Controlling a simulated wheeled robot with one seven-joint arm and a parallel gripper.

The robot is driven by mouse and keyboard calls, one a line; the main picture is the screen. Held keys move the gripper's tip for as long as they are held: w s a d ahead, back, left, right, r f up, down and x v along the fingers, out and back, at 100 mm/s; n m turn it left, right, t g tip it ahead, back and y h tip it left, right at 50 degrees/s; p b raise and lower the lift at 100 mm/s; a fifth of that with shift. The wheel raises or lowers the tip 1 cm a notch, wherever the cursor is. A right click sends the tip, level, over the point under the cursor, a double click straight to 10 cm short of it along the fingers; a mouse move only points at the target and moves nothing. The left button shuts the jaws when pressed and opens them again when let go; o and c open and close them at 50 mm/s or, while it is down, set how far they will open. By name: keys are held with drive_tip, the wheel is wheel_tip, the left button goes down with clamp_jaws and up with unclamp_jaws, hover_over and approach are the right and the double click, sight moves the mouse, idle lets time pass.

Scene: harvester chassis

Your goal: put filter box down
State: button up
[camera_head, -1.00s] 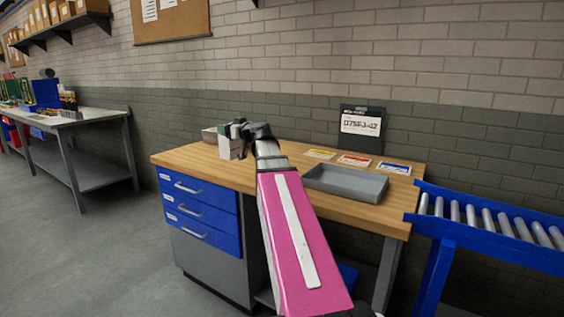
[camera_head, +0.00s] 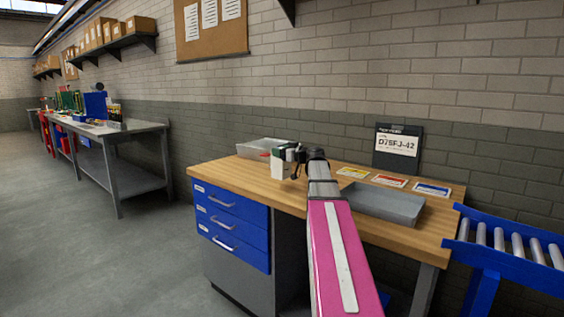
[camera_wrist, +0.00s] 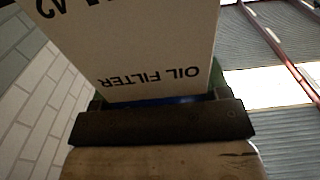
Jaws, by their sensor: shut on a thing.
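The filter box (camera_head: 281,163), white with a green part, is at my gripper (camera_head: 297,158) in the head view, over the back left of the wooden workbench (camera_head: 247,177). In the wrist view the box (camera_wrist: 150,45) fills the upper middle, with "OIL FILTER" upside down on its white face. The dark gripper edge (camera_wrist: 160,122) lies across its lower end. My gripper is shut on the box. Its fingertips are largely hidden. I cannot tell whether the box touches the benchtop.
A pale bin (camera_head: 256,149) stands behind the box. An empty grey tray (camera_head: 384,207) lies right of my arm, with coloured cards (camera_head: 388,181) and a sign (camera_head: 397,148) behind it. A roller conveyor (camera_head: 515,248) adjoins at right. The front left benchtop is clear.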

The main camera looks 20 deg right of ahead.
drive_tip(key=shift+f, duration=2)
drive_tip(key=o, duration=1.6)
drive_tip(key=shift+f, duration=0.15)
drive_tip(key=shift+c, duration=0.2)
drive_tip(key=v, duration=1.2)
